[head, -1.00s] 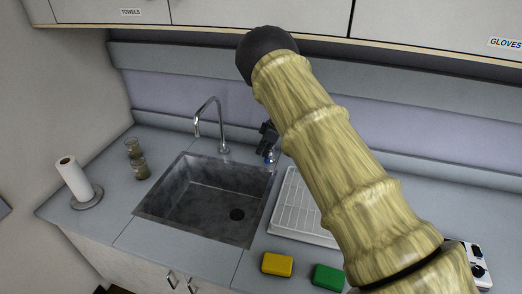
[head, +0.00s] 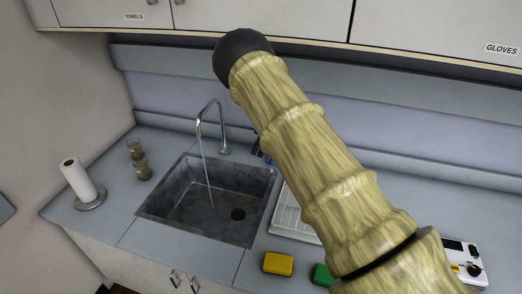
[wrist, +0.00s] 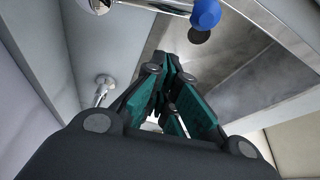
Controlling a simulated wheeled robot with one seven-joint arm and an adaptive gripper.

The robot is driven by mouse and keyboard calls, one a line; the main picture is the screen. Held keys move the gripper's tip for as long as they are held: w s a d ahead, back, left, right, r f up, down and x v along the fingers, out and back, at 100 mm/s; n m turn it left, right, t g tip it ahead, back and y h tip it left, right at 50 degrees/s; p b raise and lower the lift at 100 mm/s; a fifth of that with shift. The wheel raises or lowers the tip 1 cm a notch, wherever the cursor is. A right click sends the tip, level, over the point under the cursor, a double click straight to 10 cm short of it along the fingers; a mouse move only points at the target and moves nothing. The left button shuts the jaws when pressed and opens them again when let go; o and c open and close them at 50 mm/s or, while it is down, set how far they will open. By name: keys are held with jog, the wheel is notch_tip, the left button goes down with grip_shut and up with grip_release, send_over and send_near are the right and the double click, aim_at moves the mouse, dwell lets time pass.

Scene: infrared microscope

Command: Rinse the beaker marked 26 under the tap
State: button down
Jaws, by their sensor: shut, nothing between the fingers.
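Two small beakers with brownish contents stand on the counter left of the sink, a rear one (head: 134,148) and a front one (head: 143,169); no number can be read on either. The chrome tap (head: 222,125) arches over the dark grey sink (head: 170,208), and a thin stream of water (head: 205,165) falls from its spout into the basin. In the wrist view my gripper (wrist: 172,62) is shut and empty, with a blue knob (wrist: 206,13) on chrome just beyond its fingertips. In the head view my arm hides nearly all of the gripper.
A paper towel roll (head: 76,180) stands at the counter's left end. A white drying rack (head: 290,215) lies right of the sink, partly behind my arm. A yellow sponge (head: 278,263) and a green sponge (head: 321,275) lie in front. Cabinets (head: 260,15) hang above.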

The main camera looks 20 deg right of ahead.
jog(key=b+v, duration=0.3)
jog(key=v, duration=0.7)
jog(key=shift+w, duration=0.25)
